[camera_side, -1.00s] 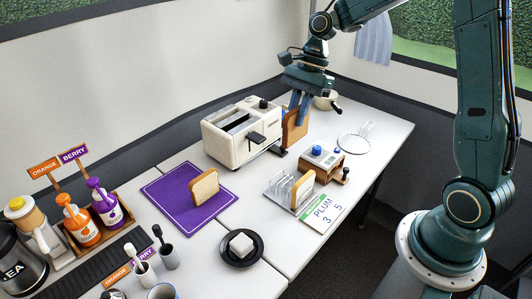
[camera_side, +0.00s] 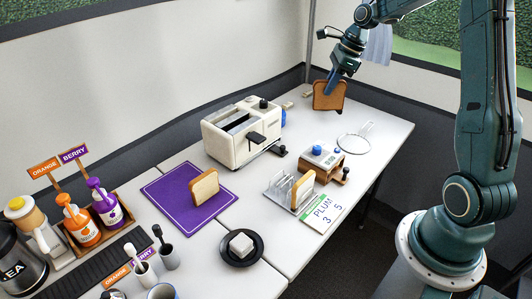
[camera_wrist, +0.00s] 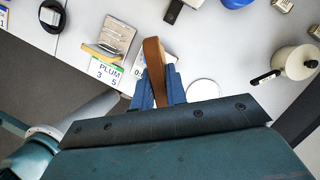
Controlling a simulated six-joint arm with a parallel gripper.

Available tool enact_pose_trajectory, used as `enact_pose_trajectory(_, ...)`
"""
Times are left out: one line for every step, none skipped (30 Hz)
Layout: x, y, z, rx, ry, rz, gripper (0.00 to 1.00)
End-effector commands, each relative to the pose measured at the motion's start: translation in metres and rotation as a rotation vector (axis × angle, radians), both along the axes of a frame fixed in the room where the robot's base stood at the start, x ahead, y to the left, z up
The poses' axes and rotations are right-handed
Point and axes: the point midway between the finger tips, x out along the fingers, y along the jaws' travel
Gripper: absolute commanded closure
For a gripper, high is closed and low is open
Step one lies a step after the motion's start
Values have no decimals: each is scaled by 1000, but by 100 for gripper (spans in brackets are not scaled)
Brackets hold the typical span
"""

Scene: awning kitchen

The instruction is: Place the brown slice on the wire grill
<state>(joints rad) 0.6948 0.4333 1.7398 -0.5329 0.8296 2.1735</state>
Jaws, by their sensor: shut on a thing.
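The brown slice (camera_side: 328,103) is upright and off the table, held in my gripper (camera_side: 334,84), which is shut on its upper part. In the wrist view the slice (camera_wrist: 153,62) shows edge-on between the blue fingers of my gripper (camera_wrist: 160,88). The round wire grill (camera_side: 355,138) lies at the right of the table, below and slightly right of the slice in the side view. It is bare there. In the wrist view the grill (camera_wrist: 203,82) is partly hidden behind my gripper.
The cream toaster (camera_side: 232,132) stands left of the grill. A wooden timer box (camera_side: 325,162) and a wire rack (camera_side: 282,188) with a pale slice are nearer. A pot (camera_wrist: 295,62) stands at right in the wrist view. A purple mat (camera_side: 165,195) bears another pale slice.

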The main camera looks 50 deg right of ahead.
Motion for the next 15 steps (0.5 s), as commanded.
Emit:
enact_pose_trajectory(-3,-21,0,-1,-2,-84,99)
enact_pose_trajectory(-5,-33,0,-1,-3,-134,99)
enact_pose_trajectory(-8,-48,1,-1,-6,-199,99)
enact_pose_trajectory(-11,-59,2,-1,-8,-245,99)
enact_pose_trajectory(-14,-70,2,1,-9,-293,99)
enact_pose_trajectory(-18,-83,3,1,-12,-352,99)
enact_pose_trajectory(-20,-93,3,2,-13,-394,99)
enact_pose_trajectory(-23,-102,3,3,-17,-433,99)
enact_pose_trajectory(-27,-113,4,4,-19,-481,99)
enact_pose_trajectory(-30,-121,4,5,-21,-515,99)
enact_pose_trajectory(-33,-127,5,5,-23,-545,99)
enact_pose_trajectory(-36,-136,5,6,-26,-583,99)
enact_pose_trajectory(-39,-141,6,8,-28,-605,99)
enact_pose_trajectory(-41,-145,6,8,-30,-627,99)
enact_pose_trajectory(-43,-151,6,10,-31,-649,99)
